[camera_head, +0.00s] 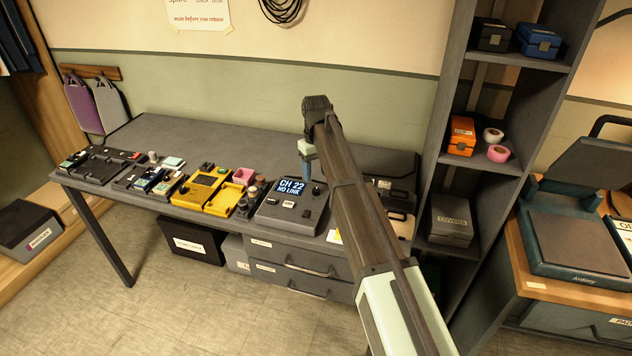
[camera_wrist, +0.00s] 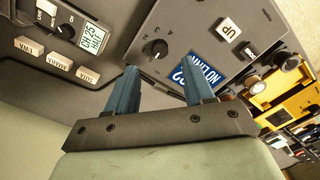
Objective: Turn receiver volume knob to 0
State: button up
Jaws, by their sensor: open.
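The receiver (camera_head: 292,207) is a grey box on the table with a lit screen (camera_head: 291,187) reading "CH 22 NO LINK". In the wrist view the receiver (camera_wrist: 178,20) shows a round black knob (camera_wrist: 155,48) with dial marks around it. The knob's exact setting is too small to read. My gripper (camera_wrist: 161,64) is open, its two blue fingers apart, with the knob just beyond and between the fingertips in the picture. In the head view my gripper (camera_head: 309,160) hangs over the receiver's back right part. Whether it touches the knob cannot be told.
Another grey unit (camera_wrist: 40,45) with a small screen and knob lies beside the receiver. To the receiver's left stand a yellow case (camera_head: 205,188) and several small devices. A tall shelf (camera_head: 455,100) rises right of my arm. The table's back strip (camera_head: 230,137) is clear.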

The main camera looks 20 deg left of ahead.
aim_at(316, 189)
notch_tip(316, 189, up, 8)
jog(key=shift+f, duration=0.15)
dwell(0.4)
jog(key=s+d+f+m+g, duration=0.1)
jog(key=s+d+f+g, duration=0.1)
jog(key=s+d+f, duration=0.6)
jog(key=s+d+f+m+g, duration=0.1)
jog(key=s+d+f, duration=0.3)
jog(key=s+f, duration=0.85)
jog(key=s+d+f+m+g, duration=0.1)
jog(key=s+d+f, duration=0.3)
jog(key=d+f, duration=0.3)
jog(key=s+d+f+m, duration=0.2)
jog(key=s+d+f, duration=0.25)
jog(key=f, duration=0.45)
jog(key=s+d+f+m+g, duration=0.1)
jog(key=s+d+f, duration=0.3)
jog(key=d+f, duration=0.35)
jog(key=s+d+f+m+g, duration=0.1)
jog(key=s+d+f, duration=0.4)
jog(key=s+f, duration=0.2)
jog(key=s+d+f+m, duration=0.2)
jog(key=s+d+f, duration=0.3)
jog(key=s, duration=0.6)
notch_tip(316, 189, down, 2)
jog(key=shift+s+d+f+g, duration=0.15)
jog(key=shift+s+d+g, duration=0.15)
jog(key=shift+g, duration=0.1)
